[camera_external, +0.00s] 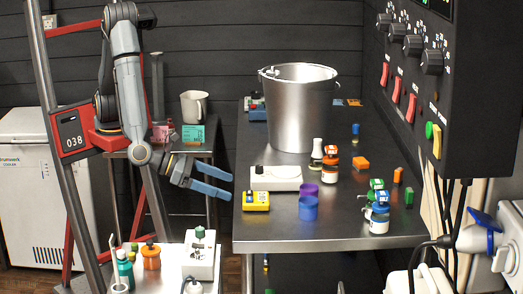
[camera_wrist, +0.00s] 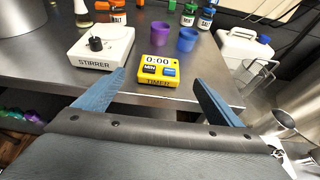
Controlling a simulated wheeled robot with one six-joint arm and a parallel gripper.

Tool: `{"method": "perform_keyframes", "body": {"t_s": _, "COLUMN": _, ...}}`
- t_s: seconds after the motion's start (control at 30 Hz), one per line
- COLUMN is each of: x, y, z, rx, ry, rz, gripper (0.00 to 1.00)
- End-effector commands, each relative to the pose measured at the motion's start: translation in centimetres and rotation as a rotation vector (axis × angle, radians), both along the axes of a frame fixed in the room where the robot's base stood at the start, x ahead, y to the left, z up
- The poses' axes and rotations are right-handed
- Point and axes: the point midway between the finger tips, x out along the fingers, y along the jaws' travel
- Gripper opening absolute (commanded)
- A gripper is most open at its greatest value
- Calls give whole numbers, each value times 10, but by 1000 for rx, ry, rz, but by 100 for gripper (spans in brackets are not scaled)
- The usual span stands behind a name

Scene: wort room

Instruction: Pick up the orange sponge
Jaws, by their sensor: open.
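An orange block (camera_external: 361,163), which looks like the sponge, lies on the steel table (camera_external: 330,225), right of the middle. A smaller orange piece (camera_external: 397,175) stands farther right; I cannot tell what it is. My gripper (camera_external: 230,188) is open and empty at the table's left edge, well left of the orange block. In the wrist view its two blue fingers (camera_wrist: 159,78) are spread apart, with the yellow timer (camera_wrist: 157,70) showing between and beyond them.
A large steel bucket (camera_external: 298,110) is behind. More bottles (camera_external: 377,217) stand at the front right.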

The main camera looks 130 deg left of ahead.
Motion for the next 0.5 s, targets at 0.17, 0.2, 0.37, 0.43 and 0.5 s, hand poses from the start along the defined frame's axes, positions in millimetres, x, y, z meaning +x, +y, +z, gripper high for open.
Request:
{"method": "perform_keyframes", "body": {"t_s": 0.17, "x": -11, "y": -3, "z": 3, "rx": -14, "ry": 2, "rz": 19, "gripper": 89}}
{"method": "perform_keyframes", "body": {"t_s": 0.2, "x": -17, "y": 2, "z": 3, "rx": -33, "ry": 3, "rz": 46, "gripper": 89}}
{"method": "perform_keyframes", "body": {"t_s": 0.37, "x": -69, "y": 45, "z": -10, "rx": -218, "ry": 3, "rz": 302, "gripper": 89}}
{"method": "perform_keyframes", "body": {"t_s": 0.43, "x": -104, "y": 64, "z": -20, "rx": -343, "ry": -12, "rz": 475, "gripper": 89}}
{"method": "perform_keyframes", "body": {"t_s": 0.5, "x": -141, "y": 74, "z": -29, "rx": -476, "ry": -37, "rz": 655, "gripper": 89}}
